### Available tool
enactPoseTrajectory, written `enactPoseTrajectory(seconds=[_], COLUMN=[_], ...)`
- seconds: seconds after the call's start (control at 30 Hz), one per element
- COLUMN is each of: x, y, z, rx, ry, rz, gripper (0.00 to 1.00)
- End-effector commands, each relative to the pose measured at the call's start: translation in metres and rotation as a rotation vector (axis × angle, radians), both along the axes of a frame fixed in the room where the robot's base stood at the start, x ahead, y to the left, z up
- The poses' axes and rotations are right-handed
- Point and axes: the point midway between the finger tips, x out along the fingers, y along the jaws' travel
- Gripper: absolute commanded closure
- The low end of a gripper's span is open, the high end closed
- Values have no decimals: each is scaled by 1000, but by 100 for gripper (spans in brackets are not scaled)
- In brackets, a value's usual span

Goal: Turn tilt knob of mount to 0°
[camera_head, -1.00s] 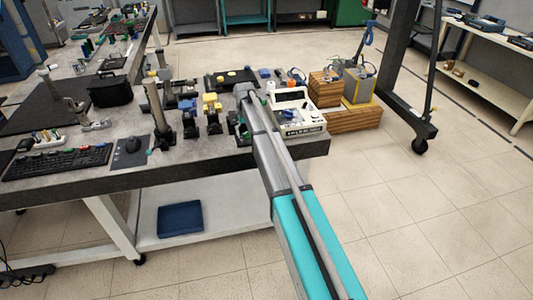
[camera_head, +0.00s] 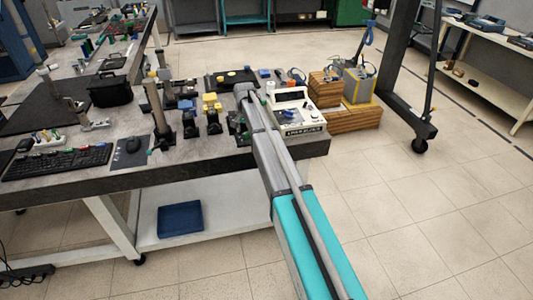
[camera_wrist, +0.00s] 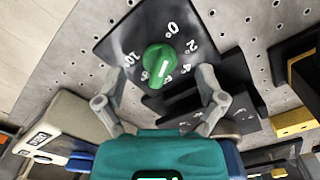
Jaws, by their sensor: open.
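The tilt knob (camera_wrist: 160,65) is green and round and sits on a black dial plate (camera_wrist: 122,42) in the wrist view. White numbers run around it, with the 0 above it to the upper right. A pale mark on the knob points down and slightly right, away from the 0. My gripper (camera_wrist: 160,86) is open, its two grey fingers on the lower left and lower right of the knob, with no clear grip on it. In the head view my arm reaches over the workbench (camera_head: 225,165), and the knob cannot be made out there.
A white instrument box (camera_head: 300,120) stands right beside my arm's end. Several small mounts, such as one with a yellow top (camera_head: 211,103), stand to its left. Wooden crates (camera_head: 345,120) stand on the right.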

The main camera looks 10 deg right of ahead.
Motion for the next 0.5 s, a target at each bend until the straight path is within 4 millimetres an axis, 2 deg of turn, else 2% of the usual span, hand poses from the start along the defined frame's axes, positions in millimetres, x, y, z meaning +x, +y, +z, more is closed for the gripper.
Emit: enactPoseTrajectory(seconds=[0.5], x=[0], y=[0], z=[0], rx=[0], ry=[0], rz=[-340], gripper=[11])
